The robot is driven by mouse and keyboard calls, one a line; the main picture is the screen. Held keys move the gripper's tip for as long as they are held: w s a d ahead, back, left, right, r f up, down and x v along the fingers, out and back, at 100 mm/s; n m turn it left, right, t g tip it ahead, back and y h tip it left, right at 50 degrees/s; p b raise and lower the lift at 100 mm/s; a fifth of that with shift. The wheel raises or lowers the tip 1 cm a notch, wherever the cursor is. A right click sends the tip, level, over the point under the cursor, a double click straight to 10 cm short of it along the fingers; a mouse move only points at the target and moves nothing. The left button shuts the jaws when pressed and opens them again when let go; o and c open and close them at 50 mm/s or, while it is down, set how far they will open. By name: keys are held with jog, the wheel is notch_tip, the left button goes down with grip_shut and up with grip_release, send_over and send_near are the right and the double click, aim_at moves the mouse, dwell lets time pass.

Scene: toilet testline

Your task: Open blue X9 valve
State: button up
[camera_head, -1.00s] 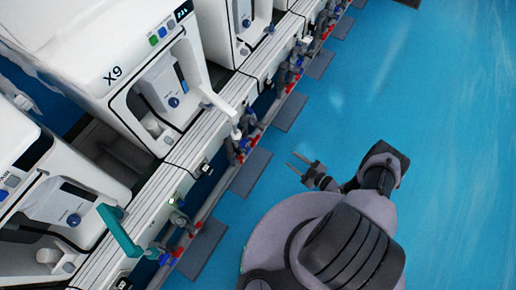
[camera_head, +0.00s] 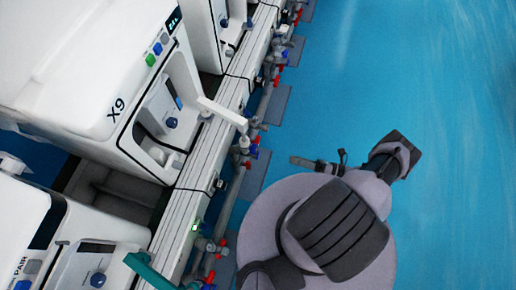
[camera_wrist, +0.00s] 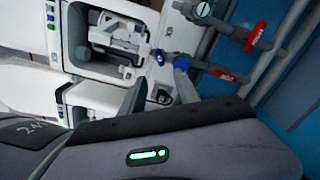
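The white machine marked X9 (camera_head: 112,112) stands at upper left in the head view. Beside the rail below it are pipes with a small blue valve handle (camera_head: 255,152) and a red handle (camera_head: 247,166). My gripper (camera_head: 296,161) is right of these pipes, apart from them, over the blue floor. Its fingers overlap in the head view. In the wrist view the two fingers (camera_wrist: 160,88) stand apart with nothing between them. Red handles (camera_wrist: 258,37) on grey pipes show at upper right there.
A white bar (camera_head: 222,112) juts over the rail by X9, and a teal bar (camera_head: 148,268) juts out lower left. Dark plates (camera_head: 277,104) lie on the floor beside the pipes. The blue floor (camera_head: 440,110) at right is clear.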

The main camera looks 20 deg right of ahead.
aim_at(258, 154)
jog(key=b+x, duration=0.1)
jog(key=x, duration=1.4)
jog(key=shift+w+a+f, duration=0.1)
jog(key=shift+a, duration=0.2)
jog(key=shift+c, duration=0.2)
grip_shut()
